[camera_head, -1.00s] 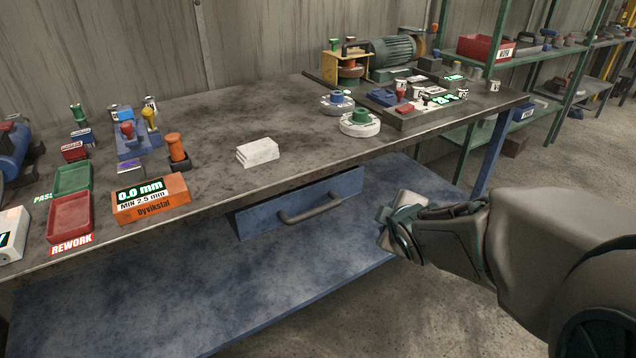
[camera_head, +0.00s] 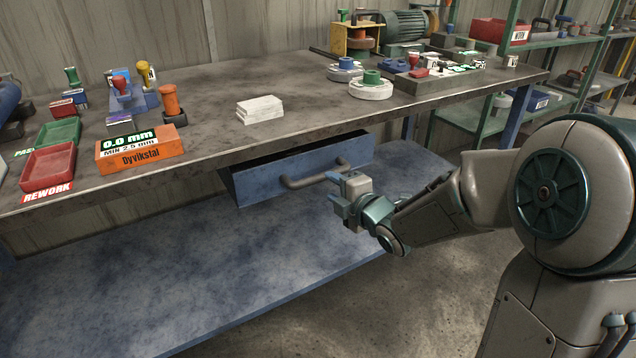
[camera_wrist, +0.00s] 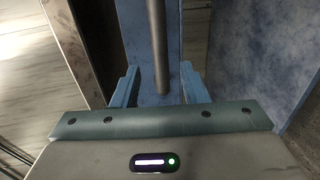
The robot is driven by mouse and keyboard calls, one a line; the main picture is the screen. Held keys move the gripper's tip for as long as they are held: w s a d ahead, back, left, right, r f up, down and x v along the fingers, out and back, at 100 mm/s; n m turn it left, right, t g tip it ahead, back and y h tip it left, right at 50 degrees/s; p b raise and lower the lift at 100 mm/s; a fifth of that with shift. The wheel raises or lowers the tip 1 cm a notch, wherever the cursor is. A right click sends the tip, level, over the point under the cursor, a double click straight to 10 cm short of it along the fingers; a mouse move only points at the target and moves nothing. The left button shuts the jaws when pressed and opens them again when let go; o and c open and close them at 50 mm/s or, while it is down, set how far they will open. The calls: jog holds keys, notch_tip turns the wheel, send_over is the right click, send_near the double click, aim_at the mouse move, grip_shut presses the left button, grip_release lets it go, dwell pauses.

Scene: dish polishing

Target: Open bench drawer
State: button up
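The blue bench drawer (camera_head: 262,187) under the worktop is partly pulled out, with a dark gap showing above its front in the head view. Its grey bar handle (camera_head: 310,180) runs along the front. My gripper (camera_head: 336,188) is at the right end of the handle. In the wrist view, the handle (camera_wrist: 157,45) runs down between the two blue fingers of my gripper (camera_wrist: 160,88), with a gap on each side, so the gripper looks open around it. The blue drawer front (camera_wrist: 135,30) lies behind the handle. The drawer's contents are hidden.
The bench worktop (camera_head: 220,140) overhangs the drawer. White blocks (camera_head: 260,109), an orange gauge box (camera_head: 140,150) and red (camera_head: 48,168) and green trays stand on it. A blue lower shelf (camera_head: 200,270) extends below. The concrete floor in front is clear.

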aim_at(320, 179)
jog(key=b+x, duration=0.1)
jog(key=x, duration=0.7)
jog(key=shift+d, duration=0.1)
grip_shut()
